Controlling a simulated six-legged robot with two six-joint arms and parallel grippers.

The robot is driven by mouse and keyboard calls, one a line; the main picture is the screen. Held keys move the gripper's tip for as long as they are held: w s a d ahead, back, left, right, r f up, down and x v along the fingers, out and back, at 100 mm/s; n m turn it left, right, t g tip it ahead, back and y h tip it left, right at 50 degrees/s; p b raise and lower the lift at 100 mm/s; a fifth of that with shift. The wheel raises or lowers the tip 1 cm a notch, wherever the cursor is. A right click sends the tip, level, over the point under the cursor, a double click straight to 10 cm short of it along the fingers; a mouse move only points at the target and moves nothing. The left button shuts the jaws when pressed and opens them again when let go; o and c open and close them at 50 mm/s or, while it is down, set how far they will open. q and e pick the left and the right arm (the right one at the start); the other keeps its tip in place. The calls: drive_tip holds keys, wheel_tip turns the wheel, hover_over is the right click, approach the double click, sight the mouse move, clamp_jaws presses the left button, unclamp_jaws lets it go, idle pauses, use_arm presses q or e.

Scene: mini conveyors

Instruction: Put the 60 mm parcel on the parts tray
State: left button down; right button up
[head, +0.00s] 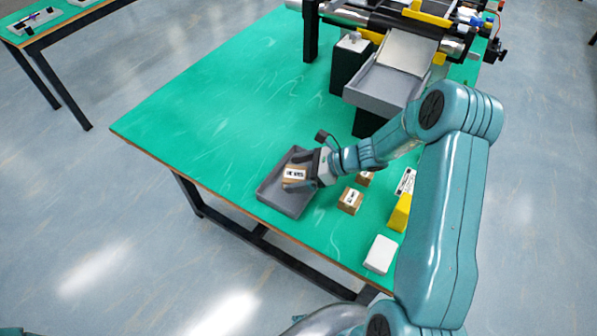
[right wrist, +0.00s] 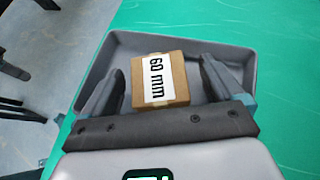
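The parcel labelled "60 mm" (right wrist: 160,80) is a brown box inside the grey parts tray (right wrist: 262,62). In the head view the parcel (head: 294,174) is at the tray's (head: 275,200) middle, label up, and seems to rest on its floor. My right gripper (head: 303,172) reaches over the tray from the right. In the right wrist view its two dark fingers stand either side of the parcel, with a narrow gap at each side, so it is open around it. My left gripper is not in view.
Two smaller brown parcels, one nearer (head: 350,201) and one behind it (head: 365,178), stand right of the tray. A white block (head: 380,254) and a yellow piece (head: 399,213) lie farther right. A conveyor with a grey chute (head: 385,87) is at the back. The green table's left side is clear.

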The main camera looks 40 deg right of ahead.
drive_tip(key=shift+s+r, duration=0.1)
drive_tip(key=shift+r, duration=0.05)
drive_tip(key=shift+r, duration=0.1)
drive_tip(key=shift+r+p, duration=0.2)
drive_tip(key=shift+p, duration=0.1)
drive_tip(key=b+v, duration=0.1)
drive_tip(key=v, duration=1)
drive_tip(key=shift+s+d+r, duration=0.15)
drive_tip(key=shift+s+d, duration=0.1)
drive_tip(key=shift+r, duration=0.1)
